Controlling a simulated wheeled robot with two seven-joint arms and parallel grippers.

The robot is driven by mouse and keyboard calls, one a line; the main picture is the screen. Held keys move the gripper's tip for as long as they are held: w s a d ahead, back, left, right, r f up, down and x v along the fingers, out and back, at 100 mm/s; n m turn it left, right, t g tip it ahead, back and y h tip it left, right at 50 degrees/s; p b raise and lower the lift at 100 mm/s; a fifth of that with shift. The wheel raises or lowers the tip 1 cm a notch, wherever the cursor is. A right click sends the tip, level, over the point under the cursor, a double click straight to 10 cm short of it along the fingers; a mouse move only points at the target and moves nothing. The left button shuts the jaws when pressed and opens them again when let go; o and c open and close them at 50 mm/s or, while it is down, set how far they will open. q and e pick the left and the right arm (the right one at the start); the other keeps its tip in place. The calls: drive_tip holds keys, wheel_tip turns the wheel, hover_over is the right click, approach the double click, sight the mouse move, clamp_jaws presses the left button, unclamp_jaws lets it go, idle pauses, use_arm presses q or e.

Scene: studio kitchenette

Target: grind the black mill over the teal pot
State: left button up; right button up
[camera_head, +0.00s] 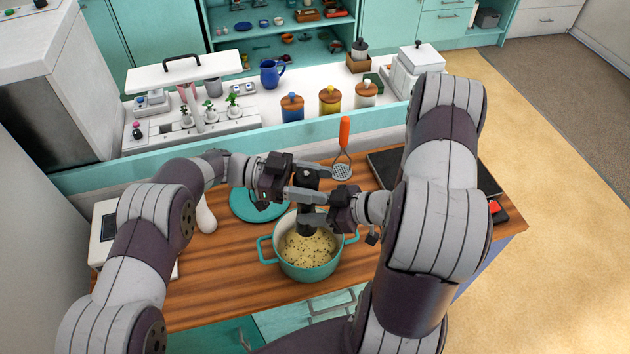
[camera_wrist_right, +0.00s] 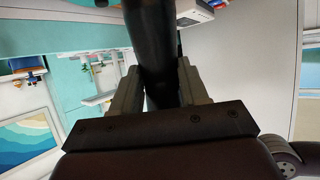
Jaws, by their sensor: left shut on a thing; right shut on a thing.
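The teal pot (camera_head: 309,272) stands on the wooden counter and holds pale yellow food with dark specks. The black mill (camera_head: 306,180) is upright above the pot, its lower end over the food. My left gripper (camera_head: 302,194) is shut on the mill's upper part. My right gripper (camera_head: 325,219) is shut on the mill lower down. In the right wrist view the mill (camera_wrist_right: 158,60) runs between the two fingers of my right gripper (camera_wrist_right: 160,85). My grippers hide parts of the mill.
A teal lid (camera_head: 248,207) lies behind the pot. A white scale-like device (camera_head: 106,226) is at the left. The counter's front left is clear.

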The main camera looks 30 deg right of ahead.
use_arm(q)
drive_tip(key=o, duration=1)
drive_tip(key=v, duration=1.2)
